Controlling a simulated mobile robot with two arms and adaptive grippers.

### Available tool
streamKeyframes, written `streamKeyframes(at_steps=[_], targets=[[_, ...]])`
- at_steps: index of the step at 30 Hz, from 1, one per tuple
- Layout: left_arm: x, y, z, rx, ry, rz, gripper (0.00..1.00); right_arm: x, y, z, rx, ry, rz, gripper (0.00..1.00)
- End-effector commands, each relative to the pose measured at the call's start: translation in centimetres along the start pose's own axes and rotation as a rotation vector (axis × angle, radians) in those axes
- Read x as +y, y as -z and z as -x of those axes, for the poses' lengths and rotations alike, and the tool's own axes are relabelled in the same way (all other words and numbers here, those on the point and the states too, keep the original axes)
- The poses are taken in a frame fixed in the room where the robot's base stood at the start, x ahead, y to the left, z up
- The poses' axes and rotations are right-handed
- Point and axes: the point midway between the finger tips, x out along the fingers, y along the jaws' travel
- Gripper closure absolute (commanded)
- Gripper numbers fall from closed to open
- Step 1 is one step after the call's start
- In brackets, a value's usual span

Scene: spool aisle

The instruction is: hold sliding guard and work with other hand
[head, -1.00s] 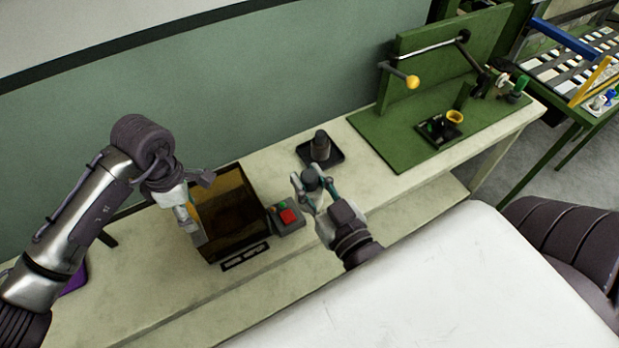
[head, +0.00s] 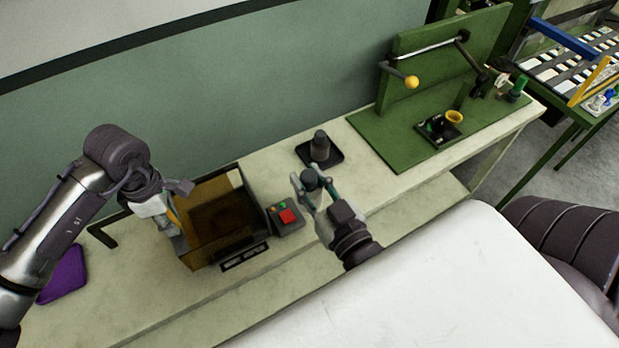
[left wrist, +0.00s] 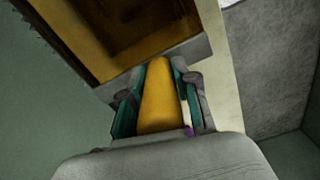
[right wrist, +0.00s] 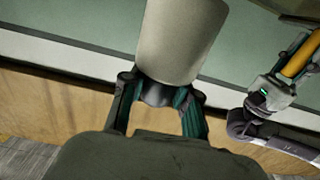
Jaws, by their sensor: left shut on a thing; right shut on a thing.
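The sliding guard (head: 215,208) is a see-through amber panel in a dark frame on the bench. My left gripper (head: 180,238) is shut on its upright yellow handle at the guard's left side. The left wrist view shows this yellow handle (left wrist: 160,98) between both fingers, with the amber panel above it. My right gripper (head: 318,190) is shut on a grey cylindrical piece (right wrist: 182,38), held above the bench to the right of the guard. What lies behind the amber panel is unclear.
A control box (head: 288,218) with a red button stands right of the guard. A black tray (head: 334,156) holds a similar dark piece (head: 320,145). A green fixture (head: 372,135) with a yellow-knobbed lever is farther right. A purple pad (head: 62,276) lies at left.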

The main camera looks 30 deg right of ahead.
Motion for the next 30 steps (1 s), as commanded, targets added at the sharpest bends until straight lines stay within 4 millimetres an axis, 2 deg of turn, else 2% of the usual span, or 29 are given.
streamKeyframes(at_steps=[30], targets=[[-1.9,10.3,0.2,0.004,-0.004,0.005,1.0,0.0,0.1,0.0,0.001,0.0,0.0,1.0]])
